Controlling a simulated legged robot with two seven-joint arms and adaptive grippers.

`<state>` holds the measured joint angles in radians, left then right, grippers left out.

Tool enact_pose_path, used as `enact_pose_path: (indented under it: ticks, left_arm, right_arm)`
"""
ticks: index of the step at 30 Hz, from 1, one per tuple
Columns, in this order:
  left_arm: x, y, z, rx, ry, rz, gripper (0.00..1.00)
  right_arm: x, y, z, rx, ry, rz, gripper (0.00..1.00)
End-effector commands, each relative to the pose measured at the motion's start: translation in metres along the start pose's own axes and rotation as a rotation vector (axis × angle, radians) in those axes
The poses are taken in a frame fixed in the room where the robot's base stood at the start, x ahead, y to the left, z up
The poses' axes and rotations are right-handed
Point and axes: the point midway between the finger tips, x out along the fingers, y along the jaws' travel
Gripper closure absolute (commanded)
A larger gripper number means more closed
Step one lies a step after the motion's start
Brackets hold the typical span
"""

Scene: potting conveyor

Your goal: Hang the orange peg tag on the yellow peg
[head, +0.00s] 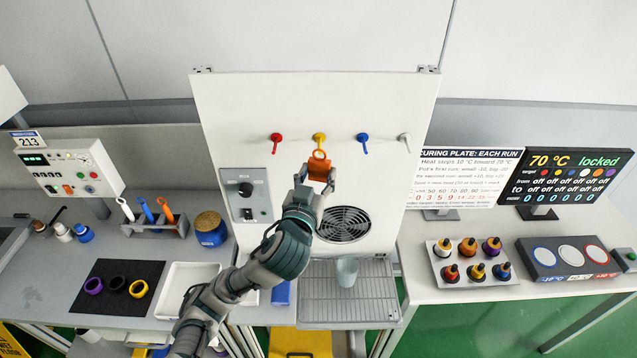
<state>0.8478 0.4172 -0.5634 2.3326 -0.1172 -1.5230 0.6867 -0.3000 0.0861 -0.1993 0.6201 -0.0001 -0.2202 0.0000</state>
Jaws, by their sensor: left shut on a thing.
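The yellow peg (320,139) sticks out of the white upright panel, second in a row of coloured pegs. The orange peg tag (319,167) has a ring at its top, which shows just below the yellow peg's tip. My left gripper (318,180) is shut on the tag's lower body and holds it upright in front of the panel. The ring appears close to the peg tip; I cannot tell whether it is around the peg or only in front of it. My right gripper is not in view.
A red peg (276,140) is left of the yellow one; a blue peg (363,140) and a grey peg (404,140) are right. A control box (246,193) and a round vent (344,224) sit lower. A cup (347,271) stands on the grated tray (320,308).

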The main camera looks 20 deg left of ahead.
Motion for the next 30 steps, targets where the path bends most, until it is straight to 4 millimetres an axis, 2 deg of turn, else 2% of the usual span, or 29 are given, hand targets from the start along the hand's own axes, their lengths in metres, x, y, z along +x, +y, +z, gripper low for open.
enact_pose_path:
  ticks: [10,12,15,30]
  left_arm:
    - [0.022,-0.007,0.002,0.000,0.000,-0.002,0.78]
    - [0.027,-0.008,0.002,-0.001,0.002,-0.001,0.88]
    - [0.033,-0.010,0.002,-0.001,0.003,-0.002,0.89]
    - [0.044,-0.012,0.011,-0.002,0.001,0.000,0.89]
  right_arm:
    - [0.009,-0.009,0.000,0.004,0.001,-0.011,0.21]
    - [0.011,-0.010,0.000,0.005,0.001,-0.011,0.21]
    - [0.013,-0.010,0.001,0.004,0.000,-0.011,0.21]
    - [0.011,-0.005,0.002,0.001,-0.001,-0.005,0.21]
